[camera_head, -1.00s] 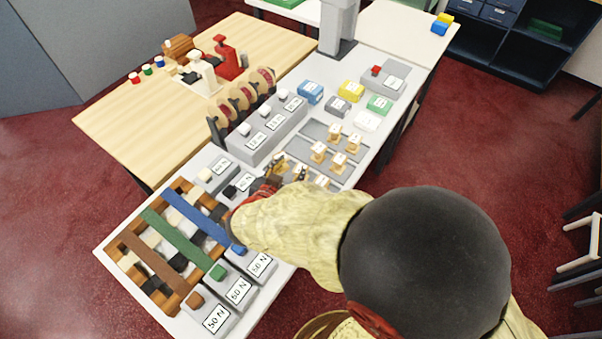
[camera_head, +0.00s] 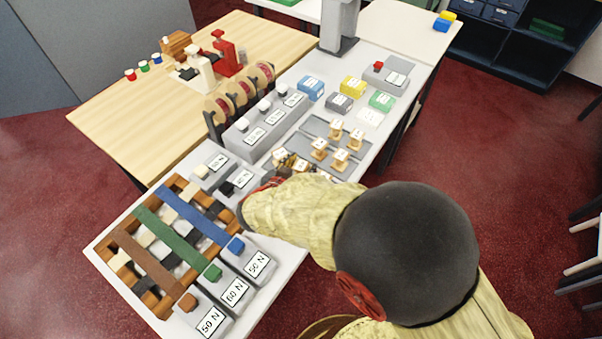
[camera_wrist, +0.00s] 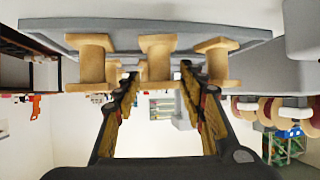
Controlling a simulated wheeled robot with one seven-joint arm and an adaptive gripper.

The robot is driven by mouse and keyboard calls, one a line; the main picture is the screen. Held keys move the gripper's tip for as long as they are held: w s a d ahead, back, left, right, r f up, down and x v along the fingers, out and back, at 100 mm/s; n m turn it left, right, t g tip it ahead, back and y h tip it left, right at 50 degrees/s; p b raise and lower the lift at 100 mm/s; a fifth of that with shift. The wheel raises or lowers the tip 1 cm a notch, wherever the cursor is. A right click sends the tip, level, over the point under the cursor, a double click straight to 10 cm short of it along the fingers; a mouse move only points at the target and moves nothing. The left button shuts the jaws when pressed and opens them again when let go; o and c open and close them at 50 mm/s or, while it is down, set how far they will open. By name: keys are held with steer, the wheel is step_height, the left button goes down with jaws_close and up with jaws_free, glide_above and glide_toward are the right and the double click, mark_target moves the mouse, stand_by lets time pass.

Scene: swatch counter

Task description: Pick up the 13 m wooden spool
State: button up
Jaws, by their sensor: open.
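Several small wooden spools stand in rows on a grey tray (camera_head: 322,130) on the counter. Clear ones are the back spool (camera_head: 336,127), the right spool (camera_head: 356,139), the left spool (camera_head: 319,149) and the front spool (camera_head: 340,160). Their labels are too small to read, so I cannot tell which is 13 m. My gripper (camera_wrist: 158,74) is open, low at the front row, and my forearm partly hides this row in the head view. In the wrist view, a middle spool (camera_wrist: 157,57) appears between and just beyond the fingertips, with a spool (camera_wrist: 93,60) and another spool (camera_wrist: 217,62) on either side.
A ribbon rack (camera_head: 160,250) and labelled weight blocks (camera_head: 235,291) lie left of my arm.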

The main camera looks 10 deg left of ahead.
steer(key=shift+r, duration=0.1)
steer(key=shift+c, duration=0.3)
steer(key=c, duration=0.7)
steer(key=shift+c, duration=0.8)
steer(key=shift+r, duration=0.1)
